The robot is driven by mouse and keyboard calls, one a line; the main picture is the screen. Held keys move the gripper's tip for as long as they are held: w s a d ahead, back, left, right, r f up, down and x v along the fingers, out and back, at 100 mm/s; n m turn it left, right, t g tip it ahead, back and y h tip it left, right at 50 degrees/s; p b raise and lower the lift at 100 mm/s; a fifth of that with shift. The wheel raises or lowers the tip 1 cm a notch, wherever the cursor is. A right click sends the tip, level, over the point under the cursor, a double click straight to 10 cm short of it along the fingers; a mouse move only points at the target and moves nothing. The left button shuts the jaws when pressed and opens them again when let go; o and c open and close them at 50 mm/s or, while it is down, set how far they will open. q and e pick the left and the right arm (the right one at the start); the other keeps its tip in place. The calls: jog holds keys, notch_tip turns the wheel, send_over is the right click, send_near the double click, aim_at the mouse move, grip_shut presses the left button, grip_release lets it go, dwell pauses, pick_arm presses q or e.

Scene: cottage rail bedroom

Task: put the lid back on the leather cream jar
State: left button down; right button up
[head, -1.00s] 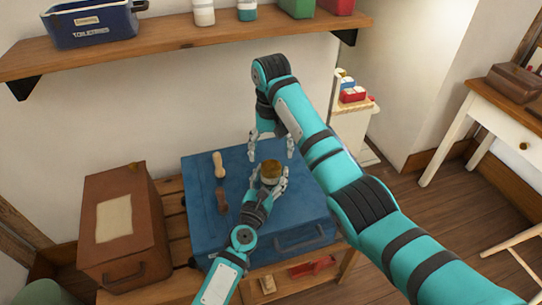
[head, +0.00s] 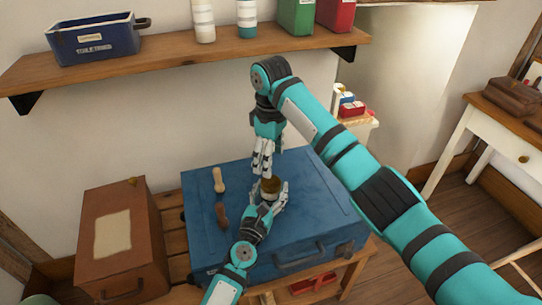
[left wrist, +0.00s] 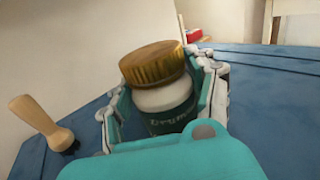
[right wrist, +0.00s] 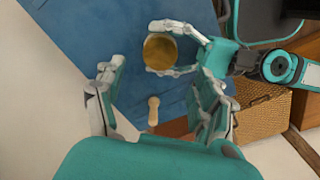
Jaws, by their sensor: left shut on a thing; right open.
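The leather cream jar (left wrist: 168,110) has a white neck and a dark label in the left wrist view. Its gold-brown lid (left wrist: 153,65) sits on top of it, looking slightly tilted; whether it is fastened I cannot tell. In the head view the lid (head: 271,185) hides most of the jar. My left gripper (head: 270,196) is shut around the jar's body, above the blue case (head: 320,222). My right gripper (head: 262,170) is open and empty, pointing down just behind and above the jar. In the right wrist view the lid (right wrist: 160,50) lies beyond my open fingers (right wrist: 160,95).
A pale wooden-handled tool (head: 219,180) and a brown one (head: 221,216) are on the case, left of the jar. A brown box (head: 122,240) stands at left. A wall shelf (head: 190,58) with bottles and a blue bin (head: 95,38) runs above. The case's right side is clear.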

aim_at(271, 181)
dwell(0.3)
jog(key=shift+f, duration=4)
jog(key=c, duration=1.2)
jog(key=shift+m, duration=0.7)
jog(key=shift+c, duration=0.2)
jog(key=o, duration=1.3)
jog(key=shift+r, duration=2.3)
